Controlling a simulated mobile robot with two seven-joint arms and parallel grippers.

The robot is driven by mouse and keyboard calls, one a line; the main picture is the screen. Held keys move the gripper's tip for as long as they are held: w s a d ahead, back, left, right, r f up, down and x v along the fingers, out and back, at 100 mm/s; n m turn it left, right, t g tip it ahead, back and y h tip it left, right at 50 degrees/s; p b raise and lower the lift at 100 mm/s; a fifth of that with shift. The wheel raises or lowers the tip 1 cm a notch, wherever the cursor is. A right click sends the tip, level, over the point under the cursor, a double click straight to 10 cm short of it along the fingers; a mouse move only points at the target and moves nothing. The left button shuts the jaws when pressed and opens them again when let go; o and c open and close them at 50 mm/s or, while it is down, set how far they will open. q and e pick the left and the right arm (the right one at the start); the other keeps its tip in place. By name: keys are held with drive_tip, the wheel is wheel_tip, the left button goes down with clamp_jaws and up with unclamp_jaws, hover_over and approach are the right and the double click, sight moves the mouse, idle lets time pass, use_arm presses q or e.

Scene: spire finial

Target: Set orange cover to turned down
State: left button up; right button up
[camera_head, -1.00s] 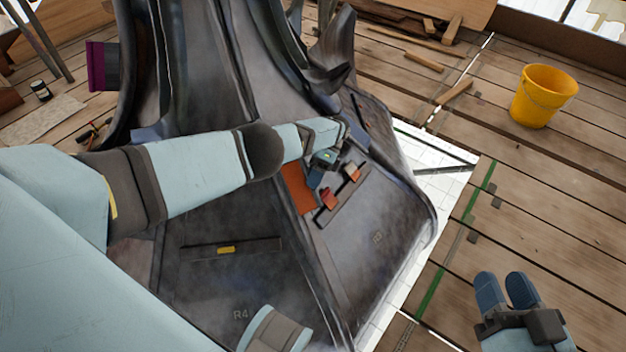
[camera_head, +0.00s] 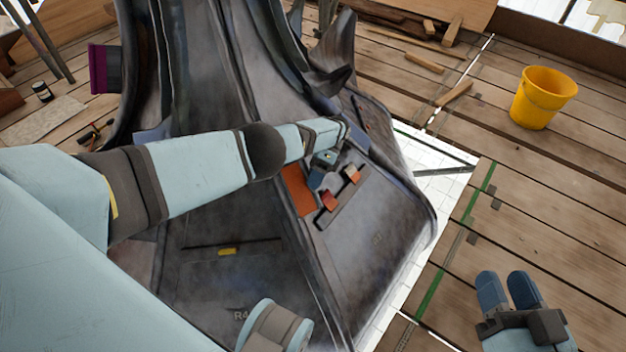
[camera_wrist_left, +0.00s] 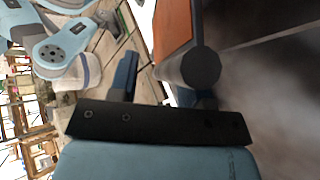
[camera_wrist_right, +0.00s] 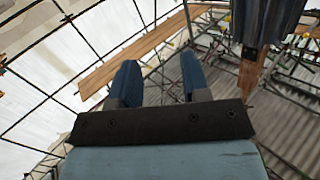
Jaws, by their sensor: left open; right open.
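The orange cover (camera_head: 298,190) is a flat orange panel on the dark sloped face of the spire base, partly hidden by my left arm. In the left wrist view, an orange panel (camera_wrist_left: 172,28) runs close beside a dark round-ended cylinder. My left gripper (camera_head: 316,179) is open at the cover's right edge; I cannot tell whether it touches. One left finger shows clear in the left wrist view; the cylinder hides much of the other side. My right gripper (camera_head: 506,287) is open and empty over the plank floor, far right of the cover.
Two red-orange blocks, one nearer (camera_head: 328,200) and one farther (camera_head: 352,174), sit on a dark bar right of the cover. A yellow tab (camera_head: 227,251) is on the neighbouring face. A yellow bucket (camera_head: 543,97) stands on the planks, which are otherwise mostly clear at right.

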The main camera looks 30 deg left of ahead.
use_arm(q)
wheel_tip(320, 180, up, 7)
drive_tip(key=p, duration=0.5)
drive_tip(key=shift+f+p, duration=0.2)
drive_tip(key=shift+p, duration=0.15)
wheel_tip(320, 180, up, 3)
drive_tip(key=p, duration=0.2)
drive_tip(key=shift+f+p, duration=0.2)
drive_tip(key=shift+p, duration=0.15)
use_arm(e)
wheel_tip(320, 180, up, 8)
drive_tip(key=m+t, duration=0.2)
drive_tip(key=t, duration=0.1)
use_arm(q)
wheel_tip(320, 180, up, 10)
drive_tip(key=p, duration=1)
use_arm(e)
drive_tip(key=s+d+f+g+h, duration=0.1)
drive_tip(key=d+f+g+h, duration=0.1)
drive_tip(key=f, duration=0.3)
drive_tip(key=s+d+f+g+h, duration=0.2)
drive_tip(key=d+f+g+h, duration=0.1)
drive_tip(key=d+f+g, duration=0.1)
drive_tip(key=shift+s+d+f, duration=0.25)
drive_tip(key=shift+f, duration=0.6)
